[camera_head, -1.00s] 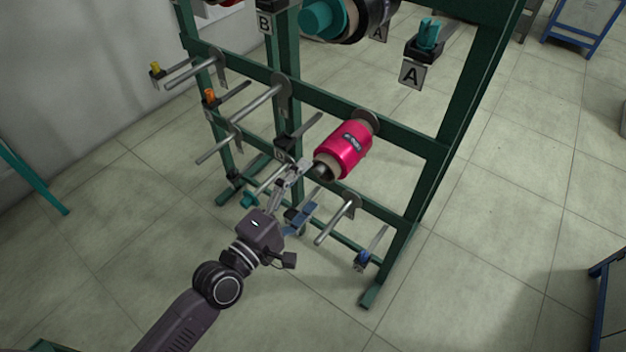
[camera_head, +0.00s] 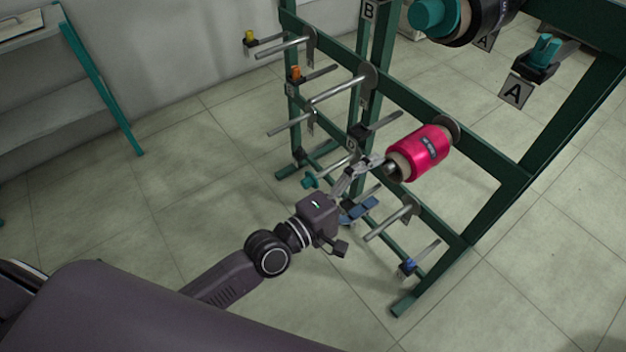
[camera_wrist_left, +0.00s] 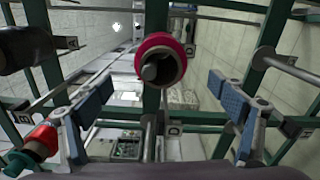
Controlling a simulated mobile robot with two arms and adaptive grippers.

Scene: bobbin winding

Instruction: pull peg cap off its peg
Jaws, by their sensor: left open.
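A red bobbin (camera_head: 422,150) hangs on a peg of the green rack, with a dark rounded end piece (camera_head: 392,170), apparently the peg cap, at its near end. In the left wrist view the bobbin (camera_wrist_left: 166,42) is end-on, and a grey round end (camera_wrist_left: 157,69) shows inside its pale core. My left gripper (camera_head: 366,168) is just to the left of that near end. In the left wrist view its blue-padded fingers (camera_wrist_left: 160,92) are spread wide and empty, one on each side below the bobbin. I cannot see contact. My right gripper is not in view.
The green rack (camera_head: 497,170) has several bare metal pegs, including one at upper left (camera_head: 340,90) and one below the bobbin (camera_head: 388,221). A large dark spool (camera_head: 470,18) hangs above. A shelf (camera_head: 40,70) stands at far left. Floor lies open around the rack.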

